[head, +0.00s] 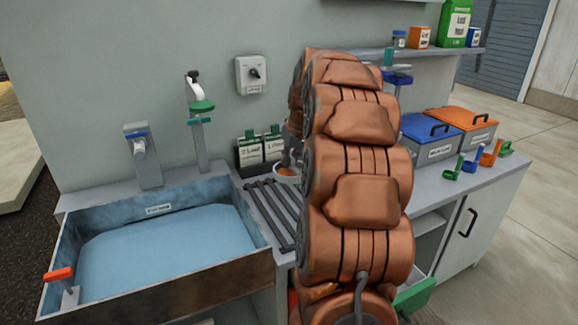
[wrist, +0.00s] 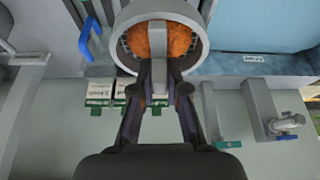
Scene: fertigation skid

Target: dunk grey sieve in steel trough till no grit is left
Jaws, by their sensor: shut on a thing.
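The grey sieve (wrist: 201,48) is a round cup with orange-brown grit (wrist: 179,40) inside. My gripper (wrist: 158,78) is shut on its grey handle in the wrist view. In the head view the sieve (head: 286,178) shows only partly beside my arm, near the far end of the drain rack; I cannot tell whether it touches anything. My arm hides most of the gripper there. The steel trough (head: 190,292) stands at the left, filled with blue water (head: 165,248); it also shows at the upper right of the wrist view (wrist: 245,58). The sieve is outside the trough.
The drain rack (head: 272,215) lies right of the trough. A tap (head: 143,155) and a green-collared spout (head: 198,115) stand behind it. A red-handled lever (head: 60,275) is at the trough's front left. Labelled packets (head: 262,148), blue (head: 432,130) and orange-lidded (head: 468,122) boxes stand along the counter.

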